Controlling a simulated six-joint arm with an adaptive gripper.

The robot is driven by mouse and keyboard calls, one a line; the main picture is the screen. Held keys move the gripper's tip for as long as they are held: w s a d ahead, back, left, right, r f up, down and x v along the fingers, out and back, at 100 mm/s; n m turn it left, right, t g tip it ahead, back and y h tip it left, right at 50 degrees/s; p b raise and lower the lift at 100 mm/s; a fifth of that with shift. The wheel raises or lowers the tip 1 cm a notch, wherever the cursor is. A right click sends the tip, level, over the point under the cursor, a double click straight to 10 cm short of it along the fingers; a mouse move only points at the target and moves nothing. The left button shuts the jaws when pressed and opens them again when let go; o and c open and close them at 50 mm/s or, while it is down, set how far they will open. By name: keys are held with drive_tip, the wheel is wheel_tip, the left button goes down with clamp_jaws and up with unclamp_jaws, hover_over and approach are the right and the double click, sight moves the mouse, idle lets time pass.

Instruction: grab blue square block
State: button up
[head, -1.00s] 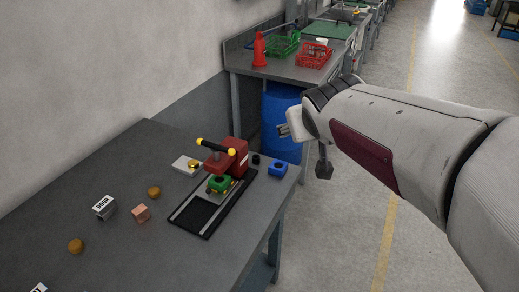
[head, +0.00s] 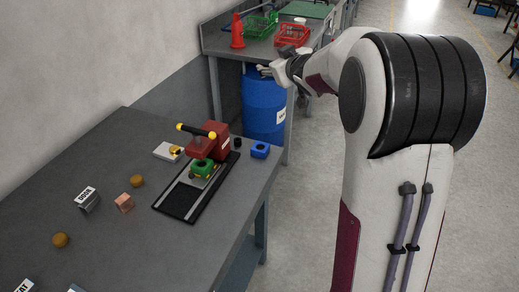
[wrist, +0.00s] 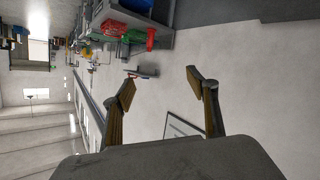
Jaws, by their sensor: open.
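The blue square block (head: 260,150) sits on the grey table near its right edge, with a dark round recess in its top. My gripper (head: 266,72) is above and beyond the block in the head view, out past the table's far right corner and in front of the blue barrel. In the wrist view my gripper (wrist: 160,90) has its two fingers spread apart with nothing between them. The wrist view looks sideways at the far workbench and room, and the blue block cannot be made out there.
A small black cylinder (head: 238,143) is close beside the blue block. The blue barrel (head: 263,105) and a second bench (head: 228,42) stand behind.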

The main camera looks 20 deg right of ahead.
drive_tip(key=w+d+f+n+t+y, duration=0.1)
drive_tip(key=w+d+f+n+y, duration=0.15)
drive_tip(key=w+f, duration=0.4)
drive_tip(key=n+g+y, duration=0.4)
drive_tip(key=y, duration=0.7)
approach(268, 148)
drive_tip(key=x, duration=0.5)
drive_tip(key=shift+w+d+f, duration=0.1)
drive_tip(key=shift+f, duration=0.1)
drive_tip(key=shift+x, duration=1.3)
drive_tip(key=shift+w, duration=0.15)
